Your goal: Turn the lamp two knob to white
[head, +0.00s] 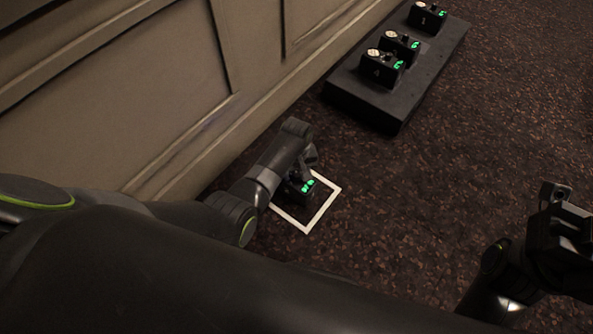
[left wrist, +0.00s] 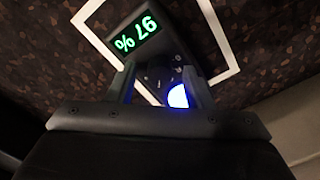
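A small black knob box (head: 299,189) with a green display sits inside a white square outline (head: 327,208) on the brown speckled surface. A dark knob (left wrist: 159,75) shows between the fingertips. My left gripper (head: 306,160) is over the box, its fingers (left wrist: 160,80) apart on either side of the knob; contact is unclear. My right gripper (head: 566,218) is at the right edge, away from the box.
A black raised stand (head: 372,104) at the top carries several similar boxes with green displays, including one marked 4 (head: 381,69). A beige panelled wall (head: 130,90) runs along the left. The surface right of the white square is clear.

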